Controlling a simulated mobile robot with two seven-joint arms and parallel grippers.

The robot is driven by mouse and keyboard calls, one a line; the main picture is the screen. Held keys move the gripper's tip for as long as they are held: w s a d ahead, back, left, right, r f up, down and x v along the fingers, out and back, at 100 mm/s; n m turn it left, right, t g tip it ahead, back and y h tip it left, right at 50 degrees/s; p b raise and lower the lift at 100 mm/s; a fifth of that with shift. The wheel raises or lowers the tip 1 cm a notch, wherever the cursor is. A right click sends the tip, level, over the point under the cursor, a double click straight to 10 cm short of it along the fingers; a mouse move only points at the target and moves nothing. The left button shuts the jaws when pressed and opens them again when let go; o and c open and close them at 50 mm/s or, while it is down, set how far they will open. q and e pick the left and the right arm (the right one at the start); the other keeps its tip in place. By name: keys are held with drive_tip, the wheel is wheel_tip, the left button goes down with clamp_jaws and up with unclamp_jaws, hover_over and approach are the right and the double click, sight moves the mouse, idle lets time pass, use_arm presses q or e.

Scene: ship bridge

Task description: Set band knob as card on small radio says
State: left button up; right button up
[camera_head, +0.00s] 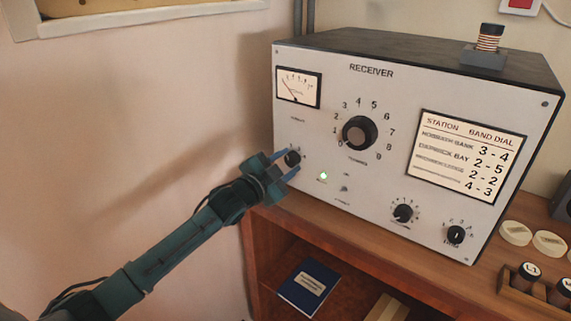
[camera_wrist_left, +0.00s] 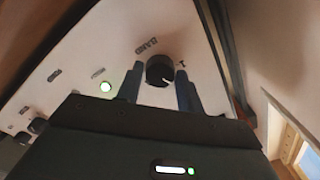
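The grey receiver (camera_head: 330,195) stands on a wooden shelf unit. Its band knob (camera_head: 292,158) is small and black, at the lower left of the front; it also shows in the left wrist view (camera_wrist_left: 160,70) with a white pointer line. My left gripper (camera_head: 283,168) has its two blue fingers on either side of this knob. In the left wrist view the fingers (camera_wrist_left: 160,90) look slightly apart from the knob, so the gripper seems open. A station card (camera_head: 467,155) on the receiver lists band and dial numbers, such as 3-4 and 2-5. My right gripper is not in view.
The large tuning knob (camera_head: 359,134) and two smaller knobs are on the same front, with a lit green lamp (camera_head: 323,176). Round pale discs (camera_head: 515,232) and a wooden rack (camera_head: 525,288) are at the right. A blue book (camera_head: 309,287) lies in the shelf below.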

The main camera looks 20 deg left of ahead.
use_arm(q)
drive_tip(key=o, duration=0.3)
drive_tip(key=shift+o, duration=0.2)
drive_tip(key=b+v, duration=0.1)
drive_tip(key=v, duration=1.2)
drive_tip(key=shift+b, duration=0.4)
drive_tip(key=shift+s, duration=0.1)
drive_tip(key=s+d+f+n+g+y, duration=0.1)
drive_tip(key=s+d+f+n+g, duration=0.2)
drive_tip(key=s+f, duration=0.8)
drive_tip(key=s+d+f+n+g+y+p, duration=0.1)
drive_tip(key=s+d+f+n+g, duration=0.2)
drive_tip(key=s+d+f+n, duration=0.3)
drive_tip(key=s+f+n, duration=0.1)
drive_tip(key=s+f, duration=0.4)
drive_tip(key=f, duration=0.3)
drive_tip(key=shift+s+y, duration=0.25)
drive_tip(key=shift+y, duration=0.15)
